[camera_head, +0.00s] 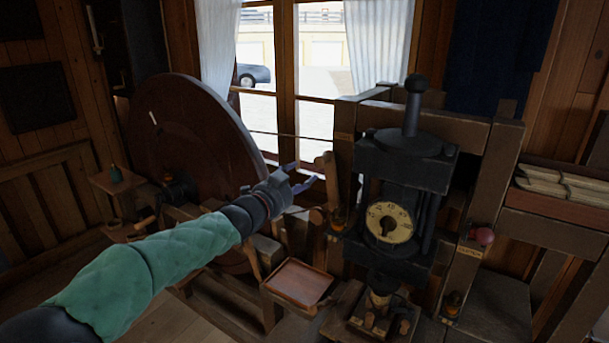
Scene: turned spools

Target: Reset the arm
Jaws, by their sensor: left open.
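My left arm, in a green sleeve, reaches in from the lower left to the middle of the head view. My left gripper (302,178) is open and empty, with its fingers pointing right. It is in front of the window, left of a dark machine with a round dial (389,222). A wooden handle (327,172) shows just right of the fingertips; I cannot tell the gap in depth. My right gripper is not in view.
A large wooden wheel (200,135) stands behind my left arm. A shallow wooden tray (298,283) is below the gripper. A red knob (483,236) is on the right of the machine frame. A small side shelf (118,181) holds a green bottle at the left.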

